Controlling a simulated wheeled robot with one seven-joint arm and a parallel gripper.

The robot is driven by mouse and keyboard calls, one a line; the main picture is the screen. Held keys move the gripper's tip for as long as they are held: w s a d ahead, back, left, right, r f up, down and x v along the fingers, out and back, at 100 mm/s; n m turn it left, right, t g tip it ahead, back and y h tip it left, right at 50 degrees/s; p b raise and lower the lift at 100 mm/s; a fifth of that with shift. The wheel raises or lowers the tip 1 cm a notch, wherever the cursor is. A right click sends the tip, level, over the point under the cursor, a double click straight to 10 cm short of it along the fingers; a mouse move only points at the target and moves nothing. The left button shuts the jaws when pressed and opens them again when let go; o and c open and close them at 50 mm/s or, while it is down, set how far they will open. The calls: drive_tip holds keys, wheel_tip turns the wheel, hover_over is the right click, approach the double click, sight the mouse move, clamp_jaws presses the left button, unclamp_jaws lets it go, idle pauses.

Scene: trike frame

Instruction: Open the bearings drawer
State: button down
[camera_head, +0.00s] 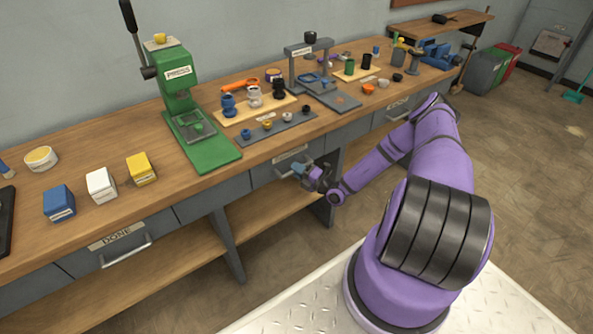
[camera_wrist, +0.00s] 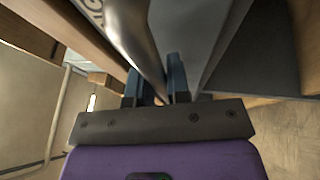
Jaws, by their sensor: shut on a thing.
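The bearings drawer (camera_head: 263,174) is the grey drawer under the bench, right of the green press. It looks about flush with the bench front, though my gripper partly covers it. My gripper (camera_head: 300,168) is at its front, with its blue fingers at the handle. In the wrist view, the gripper's fingers (camera_wrist: 155,92) are closed around the metal handle bar (camera_wrist: 136,38), which runs between them. Part of the drawer's label (camera_wrist: 96,10) shows at the top, with only its last letters visible.
A drawer marked DONE (camera_head: 120,243) is at the left, and another labelled drawer (camera_head: 398,108) is farther right. A wooden lower shelf (camera_head: 262,212) and grey bench legs (camera_head: 229,245) lie below. The green press (camera_head: 190,130) and parts trays stand on the benchtop.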

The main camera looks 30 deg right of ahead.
drive_tip(key=shift+s, duration=0.1)
drive_tip(key=s, duration=2.3)
drive_tip(key=shift+s+d, duration=0.15)
drive_tip(key=shift+d, duration=0.25)
drive_tip(key=c, duration=1.1)
unclamp_jaws()
drive_tip(key=v, duration=1.1)
